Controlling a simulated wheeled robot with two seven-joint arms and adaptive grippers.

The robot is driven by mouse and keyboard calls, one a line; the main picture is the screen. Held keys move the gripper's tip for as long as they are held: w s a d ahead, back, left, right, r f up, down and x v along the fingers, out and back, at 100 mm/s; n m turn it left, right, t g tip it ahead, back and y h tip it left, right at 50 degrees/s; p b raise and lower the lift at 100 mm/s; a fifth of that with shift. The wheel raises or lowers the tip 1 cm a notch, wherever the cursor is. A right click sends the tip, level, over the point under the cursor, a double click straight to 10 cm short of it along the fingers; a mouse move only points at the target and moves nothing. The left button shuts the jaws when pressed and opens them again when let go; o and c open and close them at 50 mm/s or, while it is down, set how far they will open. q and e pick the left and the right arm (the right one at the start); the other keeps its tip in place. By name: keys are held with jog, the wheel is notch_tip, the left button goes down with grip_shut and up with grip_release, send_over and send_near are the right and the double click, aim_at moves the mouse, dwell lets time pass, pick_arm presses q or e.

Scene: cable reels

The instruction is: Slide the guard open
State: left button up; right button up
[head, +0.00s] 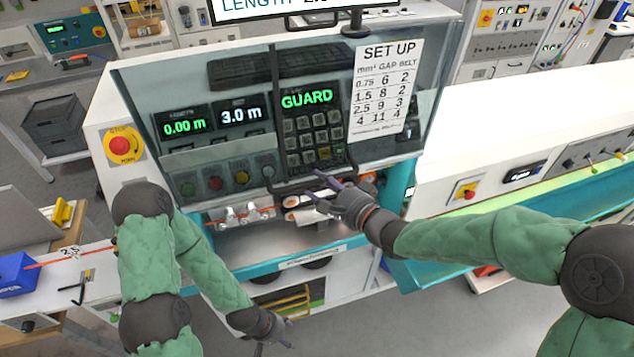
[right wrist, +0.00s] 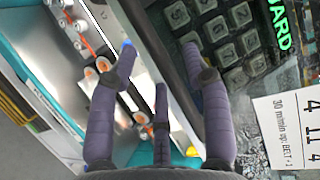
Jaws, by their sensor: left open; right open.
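The guard (head: 225,150) is a clear panel across the front of the machine's console, and its lower edge hangs above the orange cable and rollers. A black bar (head: 312,183), which looks like its handle, runs along the lower middle below the keypad. My right gripper (head: 317,187) is open at this bar, with its fingers pointing left. In the right wrist view its spread fingers (right wrist: 157,62) lie either side of a long dark and pale edge; I cannot tell whether they touch it. My left gripper (head: 275,336) is open and empty, low in front of the machine.
The keypad (head: 313,135) shows behind the panel, with a green GUARD readout above it. A set-up sheet (head: 386,90) is at its right. A red stop button (head: 121,146) sits at the left. A white bench (head: 530,130) extends right. The floor in front is clear.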

jog(key=v, duration=0.9)
jog(key=shift+s+d, duration=0.25)
jog(key=shift+s, duration=0.05)
notch_tip(320, 180, down, 33)
jog(key=d+n+g+h+b, duration=0.3)
jog(key=g+h+b, duration=0.15)
jog(key=b, duration=0.45)
jog(key=s+f+n+g+b, duration=0.1)
jog(key=s+f+g+b, duration=0.1)
jog(key=s+f, duration=0.3)
jog(key=s+f+n+g+h+b, duration=0.1)
jog(key=s+f, duration=0.4)
jog(key=f, duration=0.7)
jog(key=s+f+n+g+h+b, duration=0.1)
jog(key=s+f+n+g+b, duration=0.2)
jog(key=f, duration=0.5)
jog(key=s+g+b, duration=0.1)
jog(key=s+b, duration=0.1)
jog(key=s, duration=0.1)
jog(key=shift+a+f, duration=0.3)
jog(key=shift+a, duration=0.1)
